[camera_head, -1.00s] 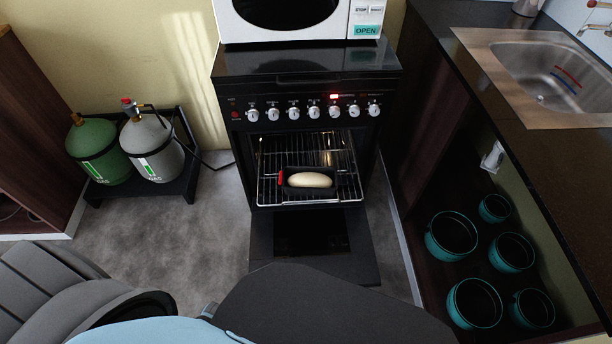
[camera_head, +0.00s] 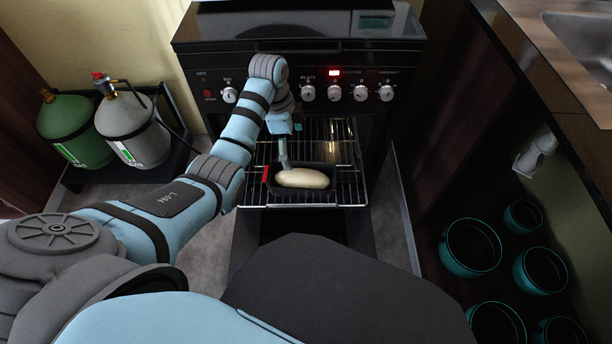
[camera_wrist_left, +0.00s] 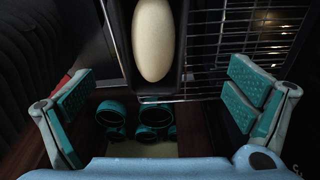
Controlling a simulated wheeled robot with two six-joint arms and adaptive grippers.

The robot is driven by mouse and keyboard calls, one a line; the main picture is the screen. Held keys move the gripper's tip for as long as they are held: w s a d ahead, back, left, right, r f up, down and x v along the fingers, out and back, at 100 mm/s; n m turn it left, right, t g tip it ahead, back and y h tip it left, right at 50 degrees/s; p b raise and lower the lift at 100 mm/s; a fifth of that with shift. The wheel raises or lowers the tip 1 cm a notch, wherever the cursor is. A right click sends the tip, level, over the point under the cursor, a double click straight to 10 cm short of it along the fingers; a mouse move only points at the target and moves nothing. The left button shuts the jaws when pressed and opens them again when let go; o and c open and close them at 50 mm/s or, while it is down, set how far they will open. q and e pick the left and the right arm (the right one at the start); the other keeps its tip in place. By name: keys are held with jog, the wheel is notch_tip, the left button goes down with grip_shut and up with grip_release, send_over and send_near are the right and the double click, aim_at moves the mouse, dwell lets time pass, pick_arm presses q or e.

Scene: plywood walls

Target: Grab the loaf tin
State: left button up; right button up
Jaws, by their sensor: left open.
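The loaf tin (camera_head: 338,184) is a dark tin on the oven rack, holding a pale loaf of dough (camera_head: 303,178). A red piece (camera_head: 265,174) shows at its left end. My left gripper (camera_head: 285,160) is above the tin's left part. In the left wrist view, my left gripper (camera_wrist_left: 158,104) has its teal-padded fingers wide apart with nothing between them. The tin (camera_wrist_left: 155,92) lies ahead of the fingers, at the top, cut off by the picture edge. My right gripper is not in view.
The oven door (camera_head: 257,237) is down, below the wire rack (camera_head: 345,150). The rack right of the tin is bare. Gas bottles (camera_head: 133,130) stand left of the oven. Several teal pots (camera_head: 470,247) sit in the shelf at right, under the counter.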

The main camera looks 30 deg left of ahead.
pick_arm(q)
jog(key=b, duration=0.3)
send_near(300, 181)
jog(key=shift+s+a+f, duration=0.2)
jog(key=shift+s+a, duration=0.05)
jog(key=shift+s, duration=0.05)
jog(key=shift+d+f, duration=0.1)
jog(key=shift+f, duration=0.65)
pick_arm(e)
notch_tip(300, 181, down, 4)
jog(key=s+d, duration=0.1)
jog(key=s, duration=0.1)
pick_arm(q)
jog(key=f+b, duration=0.1)
jog(key=f, duration=0.1)
jog(key=d+f+b, duration=0.1)
jog(key=f, duration=0.1)
jog(key=w+f+b, duration=0.1)
jog(key=b, duration=0.1)
jog(key=shift+d+f, duration=0.2)
jog(key=shift+f, duration=0.2)
jog(key=shift+r, duration=0.1)
jog(key=c, duration=1.4)
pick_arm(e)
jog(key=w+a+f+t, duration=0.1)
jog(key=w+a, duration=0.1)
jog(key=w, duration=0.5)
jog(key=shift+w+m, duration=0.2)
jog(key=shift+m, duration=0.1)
